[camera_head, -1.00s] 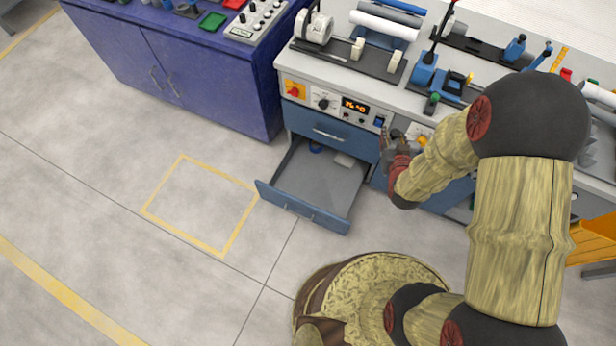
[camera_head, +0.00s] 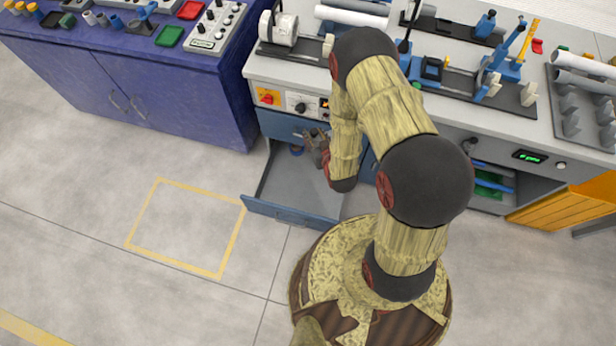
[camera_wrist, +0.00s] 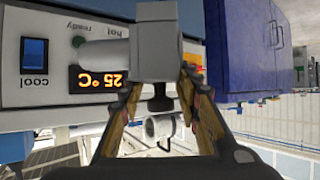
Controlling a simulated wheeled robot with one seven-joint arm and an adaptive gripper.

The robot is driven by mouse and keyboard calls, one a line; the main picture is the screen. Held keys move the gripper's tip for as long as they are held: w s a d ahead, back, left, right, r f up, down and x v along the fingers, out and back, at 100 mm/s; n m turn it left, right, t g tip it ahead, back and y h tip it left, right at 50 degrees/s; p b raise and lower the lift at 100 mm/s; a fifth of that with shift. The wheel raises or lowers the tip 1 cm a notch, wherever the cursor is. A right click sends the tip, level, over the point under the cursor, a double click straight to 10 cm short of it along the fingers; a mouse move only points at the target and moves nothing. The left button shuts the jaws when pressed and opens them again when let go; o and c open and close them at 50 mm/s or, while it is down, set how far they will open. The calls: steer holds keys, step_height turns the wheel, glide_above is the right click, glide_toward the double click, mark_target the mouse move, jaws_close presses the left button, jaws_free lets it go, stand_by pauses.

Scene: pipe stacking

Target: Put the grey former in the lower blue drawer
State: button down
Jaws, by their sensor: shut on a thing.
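The lower blue drawer (camera_head: 290,216) is pulled open under the workbench in the head view, with its grey floor showing. My gripper (camera_head: 316,145) is above the drawer's back right part. In the wrist view my gripper (camera_wrist: 157,100) is shut on a grey block-shaped piece, the grey former (camera_wrist: 157,52), between its two fingers. The former is hard to make out in the head view. My arm covers the drawer's right side.
The closed upper drawer (camera_head: 283,125) is just above. The workbench (camera_head: 262,70) overhangs behind, with a control panel (camera_wrist: 60,60). A purple cabinet (camera_head: 170,90) stands left. The floor left of the drawer is clear.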

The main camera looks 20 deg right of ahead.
steer(key=w+a+f+n+g+y+b, duration=0.2)
steer(key=a+f+n+y, duration=0.15)
steer(key=f, duration=0.75)
steer(key=w+a+f+n+g+y+b, duration=0.1)
steer(key=a+f+n+g+y, duration=0.25)
steer(key=f, duration=0.85)
steer(key=w+a+f+n+y+b, duration=0.2)
steer(key=a+f+n+y, duration=0.3)
steer(key=f, duration=0.6)
steer(key=shift+s+a+f+m+h+b, duration=0.1)
steer(key=shift+a+f+m+h+b, duration=0.2)
steer(key=shift+f+b, duration=2.45)
steer(key=shift+a+f+m+h+b, duration=0.1)
steer(key=shift+f+h+b, duration=0.5)
steer(key=shift+f, duration=4.1)
steer(key=shift+s+a+f+m+h+b, duration=0.1)
steer(key=shift+f+m+b, duration=0.1)
steer(key=shift+f+b, duration=2.65)
step_height(320, 180, down, 2)
steer(key=shift+p, duration=0.9)
steer(key=c, duration=1.3)
jaws_free()
